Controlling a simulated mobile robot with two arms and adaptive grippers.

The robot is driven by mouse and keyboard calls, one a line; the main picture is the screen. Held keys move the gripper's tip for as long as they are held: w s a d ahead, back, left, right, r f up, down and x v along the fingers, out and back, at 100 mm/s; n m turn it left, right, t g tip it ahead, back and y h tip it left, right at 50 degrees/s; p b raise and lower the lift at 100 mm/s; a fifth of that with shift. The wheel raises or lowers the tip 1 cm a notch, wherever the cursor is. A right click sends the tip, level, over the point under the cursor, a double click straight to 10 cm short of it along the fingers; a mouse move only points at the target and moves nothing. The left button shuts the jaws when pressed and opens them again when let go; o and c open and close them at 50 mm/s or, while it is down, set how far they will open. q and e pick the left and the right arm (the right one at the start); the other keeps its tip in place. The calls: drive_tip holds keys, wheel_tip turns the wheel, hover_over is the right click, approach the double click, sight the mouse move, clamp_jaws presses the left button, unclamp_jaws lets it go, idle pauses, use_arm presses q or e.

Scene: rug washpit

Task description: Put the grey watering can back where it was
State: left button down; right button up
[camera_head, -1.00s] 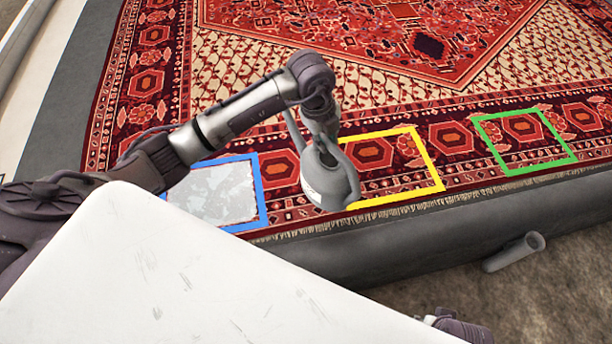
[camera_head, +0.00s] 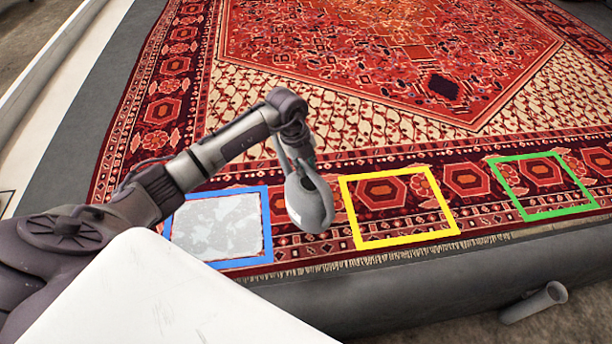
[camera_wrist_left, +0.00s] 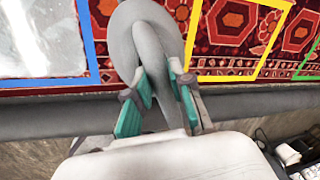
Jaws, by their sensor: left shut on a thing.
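The grey watering can (camera_head: 309,203) hangs from my left gripper (camera_head: 296,150) between the blue frame (camera_head: 268,222) and the yellow frame (camera_head: 399,242) on the rug. In the left wrist view my left gripper (camera_wrist_left: 158,105) is shut on the can's handle, with teal finger pads on both sides. The can's grey body (camera_wrist_left: 145,35) fills the top middle there. The blue frame holds a whitish, foamy patch (camera_head: 218,228). The inside of the yellow frame shows bare rug pattern. A green frame (camera_head: 543,215) lies farther right, also showing bare rug. My right gripper is not visible.
The patterned red rug (camera_head: 390,60) covers the raised floor, ending in a fringe at a dark grey edge (camera_head: 400,290). A grey tube (camera_head: 534,303) sticks out below that edge at right.

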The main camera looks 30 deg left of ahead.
sight(306, 181)
use_arm(q)
drive_tip(key=shift+a+b+x, duration=0.15)
drive_tip(key=shift+b+x, duration=0.15)
drive_tip(key=shift+x, duration=0.65)
drive_tip(key=shift+a+b+x, duration=0.1)
drive_tip(key=shift+b+x, duration=0.15)
drive_tip(key=shift+x, duration=0.7)
drive_tip(key=shift+s, duration=0.2)
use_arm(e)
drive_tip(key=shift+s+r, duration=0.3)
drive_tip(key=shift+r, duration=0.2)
use_arm(q)
drive_tip(key=shift+f, duration=0.1)
drive_tip(key=c, duration=1)
unclamp_jaws()
drive_tip(key=shift+s+f, duration=0.1)
